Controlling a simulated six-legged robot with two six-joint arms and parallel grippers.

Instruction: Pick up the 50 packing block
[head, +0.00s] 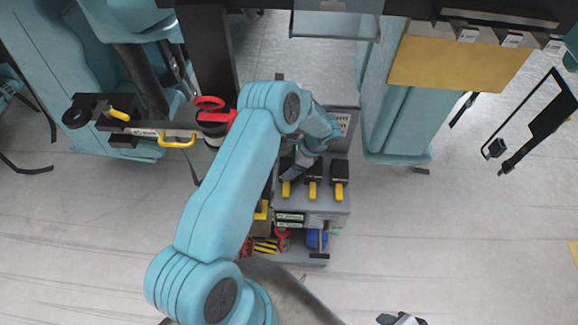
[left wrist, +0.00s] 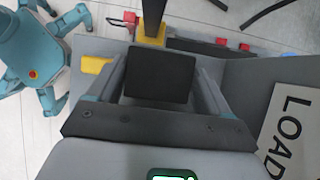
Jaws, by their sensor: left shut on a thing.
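In the head view, black blocks with yellow handles sit in a row on a grey cart top; the middle one (head: 314,183) and the right one (head: 339,179) show clearly. My left gripper (head: 297,163) is at the left end of this row, partly hidden by its own arm. In the left wrist view, the left gripper (left wrist: 160,88) is shut on a dark block (left wrist: 160,75), which sits between its two fingers. I cannot read any number on the blocks. A small part of my right gripper (head: 402,319) shows at the bottom edge; its jaws are not clear.
The cart (head: 334,205) has tools and a striped yellow-black part on its lower level. A sign reading LOAD (left wrist: 290,133) is close by in the left wrist view. Teal seats (head: 393,130) stand to the right. A bar with red and yellow handles (head: 160,131) is at left.

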